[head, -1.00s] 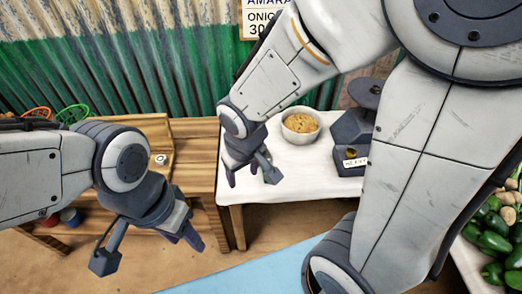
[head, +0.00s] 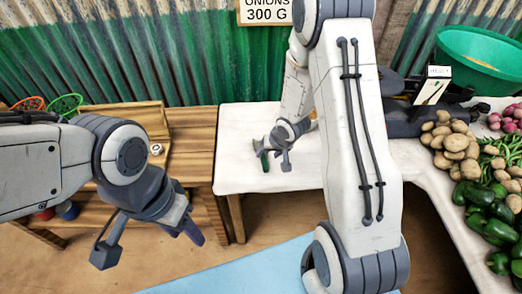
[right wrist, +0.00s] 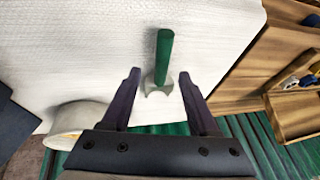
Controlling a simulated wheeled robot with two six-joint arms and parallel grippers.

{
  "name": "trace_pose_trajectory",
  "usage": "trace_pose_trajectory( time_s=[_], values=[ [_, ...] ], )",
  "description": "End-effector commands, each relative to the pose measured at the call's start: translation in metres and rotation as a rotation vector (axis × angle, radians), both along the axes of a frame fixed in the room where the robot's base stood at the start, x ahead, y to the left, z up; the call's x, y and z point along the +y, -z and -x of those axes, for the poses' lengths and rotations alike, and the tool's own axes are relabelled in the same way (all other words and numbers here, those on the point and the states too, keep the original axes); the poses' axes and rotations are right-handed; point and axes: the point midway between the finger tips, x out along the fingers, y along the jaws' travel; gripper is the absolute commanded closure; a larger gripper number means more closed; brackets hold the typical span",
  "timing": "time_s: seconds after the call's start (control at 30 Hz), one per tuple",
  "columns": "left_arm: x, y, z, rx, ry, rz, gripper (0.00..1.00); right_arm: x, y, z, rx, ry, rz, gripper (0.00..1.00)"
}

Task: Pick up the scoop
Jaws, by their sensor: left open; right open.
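The scoop has a green handle and a pale metal head. In the head view the scoop (head: 264,161) lies on the white-covered table, partly hidden by my right gripper (head: 276,164). In the right wrist view the scoop's green handle (right wrist: 164,58) points away from me, its metal head nearer. There my right gripper (right wrist: 159,77) is open, with its fingers on either side of the scoop in the picture. I see no contact, and the height gap is unclear. My left gripper (head: 149,244) is open and empty, low at the left, well away from the scoop.
A pale bowl (right wrist: 72,122) stands at lower left in the right wrist view; my right arm hides it in the head view. Potatoes (head: 455,143), green peppers (head: 481,212) and a green basin (head: 480,60) are at right. A wooden bench (head: 190,150) is left of the white table.

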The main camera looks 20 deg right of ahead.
Motion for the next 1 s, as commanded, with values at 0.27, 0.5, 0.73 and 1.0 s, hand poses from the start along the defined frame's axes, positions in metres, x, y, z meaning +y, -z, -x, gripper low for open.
trace_pose_trajectory(
  time_s=[0.27,0.5,0.73,1.0],
  values=[
    [0.0,0.007,0.0,0.0,0.0,0.0,0.5,0.006,0.036,-0.02,0.003,-0.001,0.0,0.39],
    [0.0,0.007,0.0,0.0,0.0,0.0,0.5,0.006,0.04,-0.023,0.001,-0.001,0.0,0.39],
    [0.0,0.007,0.0,0.0,0.0,0.0,0.5,0.006,0.04,-0.022,0.002,-0.001,0.0,0.97],
    [0.0,0.007,0.0,0.0,0.0,0.0,0.5,0.006,0.039,-0.023,0.0,-0.001,0.0,1.0]
  ],
)
